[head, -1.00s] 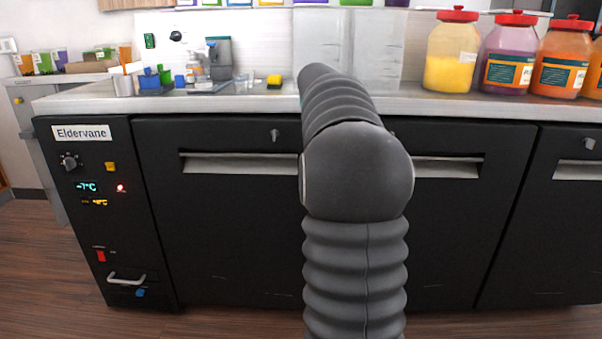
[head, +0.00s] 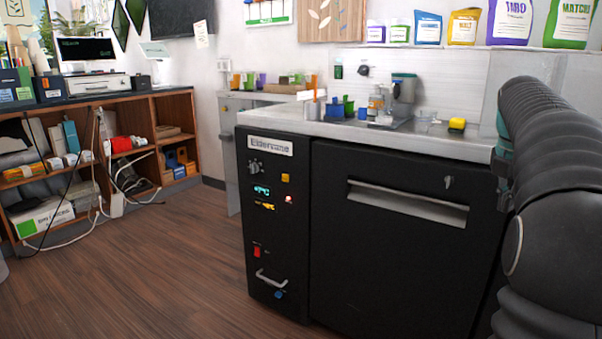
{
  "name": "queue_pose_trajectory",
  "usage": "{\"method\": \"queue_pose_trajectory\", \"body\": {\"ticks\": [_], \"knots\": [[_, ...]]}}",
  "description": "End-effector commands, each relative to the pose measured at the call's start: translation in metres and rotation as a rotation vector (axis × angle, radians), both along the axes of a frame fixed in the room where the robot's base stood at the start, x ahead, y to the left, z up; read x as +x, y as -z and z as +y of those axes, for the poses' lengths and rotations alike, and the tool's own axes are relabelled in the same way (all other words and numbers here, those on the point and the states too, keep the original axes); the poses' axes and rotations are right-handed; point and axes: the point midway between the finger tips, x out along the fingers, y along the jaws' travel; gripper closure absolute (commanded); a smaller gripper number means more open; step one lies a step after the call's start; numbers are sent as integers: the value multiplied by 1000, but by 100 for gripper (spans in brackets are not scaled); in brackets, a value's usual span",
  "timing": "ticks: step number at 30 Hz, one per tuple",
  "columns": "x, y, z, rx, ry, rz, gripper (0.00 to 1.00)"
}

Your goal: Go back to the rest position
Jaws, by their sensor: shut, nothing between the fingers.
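My gripper (head: 505,192) shows only in part at the right of the head view, a small dark and teal piece beside my grey ribbed arm. It looks shut, with nothing seen in it. It hangs in front of the right end of the visible counter front, and most of it is hidden by the arm.
A black fridge unit (head: 398,252) stands under a grey counter (head: 465,146). A wooden shelf unit (head: 140,198) stands at the left. The wooden floor (head: 170,270) between is clear.

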Motion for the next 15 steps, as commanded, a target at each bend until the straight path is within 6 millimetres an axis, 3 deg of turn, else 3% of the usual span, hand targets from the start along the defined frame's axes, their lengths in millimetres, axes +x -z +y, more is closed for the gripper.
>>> {"method": "queue_pose_trajectory", "body": {"ticks": [5, 15], "knots": [[7, 4, -3, 28, 264, -88, 100], [5, 50, 3, 130, 794, -193, 100]]}}
